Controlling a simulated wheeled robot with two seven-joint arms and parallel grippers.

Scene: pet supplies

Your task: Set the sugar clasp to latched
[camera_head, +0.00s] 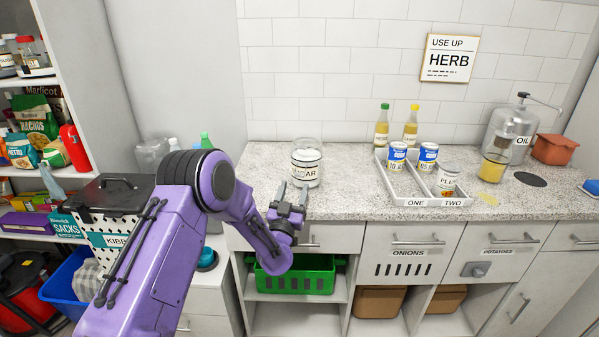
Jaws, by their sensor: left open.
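A clear glass jar (307,156) with white contents stands upright on the speckled counter, left of the middle. Its label is partly covered and only the last letters, like "AR", can be read. The clasp is too small to make out, so I cannot tell its state. My left gripper (291,196) is open and empty, just in front of the jar and low, near the counter's front edge. Its fingers point up toward the jar; I cannot tell whether they touch it. My right gripper is not in view.
A divided white tray (424,200) with cans and a jar stands to the right. Two bottles (382,127), an oil dispenser (511,129) and a brown pot (554,149) are behind or beyond it. A KIBBLE bin (107,222) is at left. The counter between jar and tray is clear.

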